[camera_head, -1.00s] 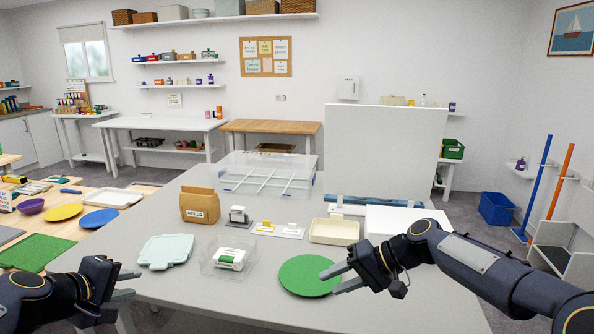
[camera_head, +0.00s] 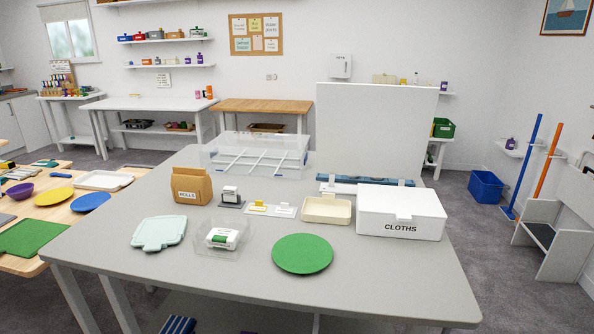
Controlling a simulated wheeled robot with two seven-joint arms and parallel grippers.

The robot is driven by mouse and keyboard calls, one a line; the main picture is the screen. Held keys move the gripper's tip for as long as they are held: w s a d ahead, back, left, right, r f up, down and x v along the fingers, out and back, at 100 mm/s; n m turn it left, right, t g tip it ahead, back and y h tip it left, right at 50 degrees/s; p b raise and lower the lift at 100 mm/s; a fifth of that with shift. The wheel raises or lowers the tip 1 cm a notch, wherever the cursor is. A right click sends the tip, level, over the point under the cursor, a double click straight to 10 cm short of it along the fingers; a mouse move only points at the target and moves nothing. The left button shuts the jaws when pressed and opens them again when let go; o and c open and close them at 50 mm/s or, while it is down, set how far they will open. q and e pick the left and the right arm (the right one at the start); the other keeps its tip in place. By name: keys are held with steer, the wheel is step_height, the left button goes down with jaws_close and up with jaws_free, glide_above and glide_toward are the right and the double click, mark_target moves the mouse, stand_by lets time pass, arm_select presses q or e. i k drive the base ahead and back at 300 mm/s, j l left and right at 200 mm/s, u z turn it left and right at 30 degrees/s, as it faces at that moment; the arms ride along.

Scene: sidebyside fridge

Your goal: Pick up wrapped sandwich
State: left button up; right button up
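A white wrapped item with a green band (camera_head: 222,238), which looks like the wrapped sandwich, lies in a clear open box (camera_head: 203,249) on the grey table. The clear box stands between a pale mint cutting board or lid (camera_head: 158,233) on its left and a round green plate or mat (camera_head: 302,254) on its right. Neither of my grippers is in view, and nothing of mine covers the wrapped item.
Behind stand a brown ROLLS bag (camera_head: 191,185), a small cream tray (camera_head: 326,210), a white CLOTHS box (camera_head: 401,213) and a large clear bin (camera_head: 255,155). A tall white panel (camera_head: 375,130) rises at the back right. The table's front right (camera_head: 400,285) is clear.

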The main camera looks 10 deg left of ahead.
mark_target(222, 236)
steer(key=i+j+u, duration=0.15)
steer(key=u, duration=0.25)
steer(key=i+j+u, duration=0.2)
steer(key=u, duration=0.15)
steer(key=i+j+u, duration=0.1)
steer(key=i+u, duration=0.15)
steer(key=u, duration=0.15)
steer(key=i+u, duration=0.2)
steer(key=u, duration=0.15)
